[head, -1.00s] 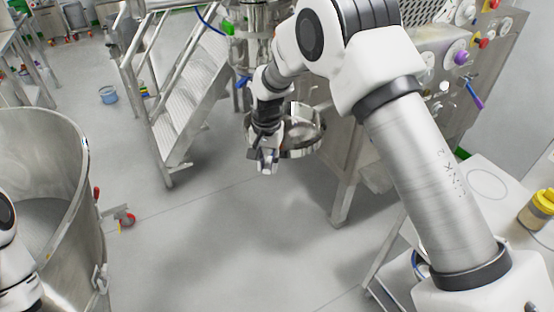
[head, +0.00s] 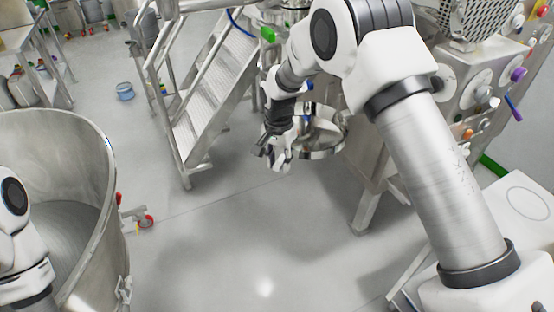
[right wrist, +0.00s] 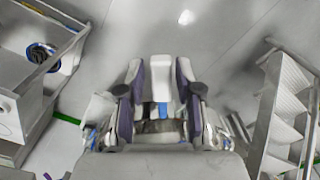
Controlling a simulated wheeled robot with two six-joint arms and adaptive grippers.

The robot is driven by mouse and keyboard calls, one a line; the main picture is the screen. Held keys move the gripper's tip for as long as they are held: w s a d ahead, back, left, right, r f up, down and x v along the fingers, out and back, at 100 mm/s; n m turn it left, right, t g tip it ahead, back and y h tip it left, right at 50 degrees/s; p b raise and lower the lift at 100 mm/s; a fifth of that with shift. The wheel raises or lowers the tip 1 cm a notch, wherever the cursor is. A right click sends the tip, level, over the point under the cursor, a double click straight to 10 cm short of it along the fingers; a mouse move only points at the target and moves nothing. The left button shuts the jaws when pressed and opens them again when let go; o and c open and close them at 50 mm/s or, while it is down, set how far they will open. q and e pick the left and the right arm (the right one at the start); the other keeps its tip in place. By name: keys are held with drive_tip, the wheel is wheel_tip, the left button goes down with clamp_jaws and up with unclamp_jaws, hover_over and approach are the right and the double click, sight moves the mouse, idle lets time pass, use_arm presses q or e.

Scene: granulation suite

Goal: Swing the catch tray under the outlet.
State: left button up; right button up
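The catch tray (head: 326,150) is a round, shallow steel pan beside the steel machine, behind my right gripper in the head view. My right arm hides part of its left side. My right gripper (head: 272,156) is just left of the tray's rim, its fingers spread and pointing down. It looks apart from the rim. In the right wrist view, the two fingers (right wrist: 160,92) stand apart, with a white and blue part between them that I cannot identify. The tray cannot be made out there. The outlet cannot be made out behind my arm. My left gripper is outside the views.
Steel steps (head: 212,95) stand left of my right gripper. A large steel bowl (head: 100,150) with a red-wheeled caster beside it fills the left. The middle floor is clear.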

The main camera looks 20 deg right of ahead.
drive_tip(key=shift+w+d+f, duration=0.1)
drive_tip(key=shift+w+d, duration=0.15)
drive_tip(key=shift+r, duration=0.25)
wheel_tip(320, 180, up, 12)
drive_tip(key=shift+f, duration=0.25)
